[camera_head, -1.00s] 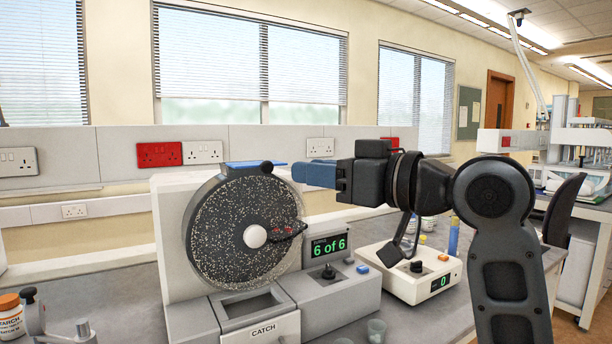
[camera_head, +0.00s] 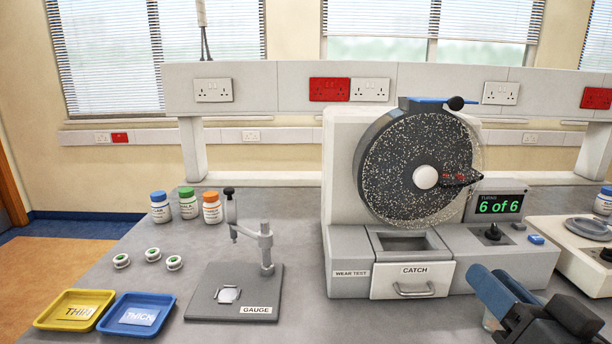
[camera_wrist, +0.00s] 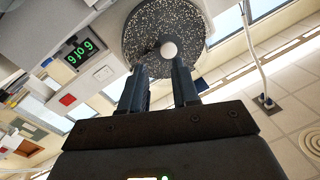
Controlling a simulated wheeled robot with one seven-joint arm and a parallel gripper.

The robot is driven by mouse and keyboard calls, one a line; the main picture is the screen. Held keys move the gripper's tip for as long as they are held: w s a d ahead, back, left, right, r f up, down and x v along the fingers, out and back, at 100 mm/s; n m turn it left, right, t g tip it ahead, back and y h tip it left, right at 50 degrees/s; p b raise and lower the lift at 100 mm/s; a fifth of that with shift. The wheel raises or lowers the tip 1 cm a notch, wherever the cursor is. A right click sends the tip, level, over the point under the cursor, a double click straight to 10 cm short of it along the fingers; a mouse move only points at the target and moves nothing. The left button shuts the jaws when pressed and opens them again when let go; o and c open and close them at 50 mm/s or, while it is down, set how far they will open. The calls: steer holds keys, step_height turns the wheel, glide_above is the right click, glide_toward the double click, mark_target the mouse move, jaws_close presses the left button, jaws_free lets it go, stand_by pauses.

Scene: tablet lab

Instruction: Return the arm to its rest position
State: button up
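My gripper (camera_head: 492,278) is at the lower right of the head view, in front of the wear test machine (camera_head: 343,285). Only its blue fingers and part of its dark body show; the rest of my arm is out of the frame. In the wrist view my gripper (camera_wrist: 158,73) has its two fingers apart with nothing between them. The machine's speckled drum (camera_wrist: 150,25) shows beyond the fingertips. The fingers look clear of the machine.
The machine's display (camera_head: 500,204) reads 6 of 6. A gauge (camera_head: 205,305), a yellow tray (camera_head: 48,318), a blue tray (camera_head: 112,330) and several bottles stand left. A white device (camera_head: 560,240) stands right.

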steer(key=s+a+f+g+h, duration=0.1)
steer(key=s+f+h, duration=0.1)
steer(key=s+f, duration=0.8)
steer(key=s+a+f+g+h, duration=0.1)
steer(key=s+f, duration=0.4)
steer(key=s, duration=0.9)
steer(key=s+n+g, duration=0.1)
steer(key=s+n, duration=0.1)
steer(key=s, duration=0.8)
steer(key=shift+s+r+n+y, duration=0.2)
steer(key=shift+r+n+y, duration=0.1)
steer(key=shift+n+y, duration=0.1)
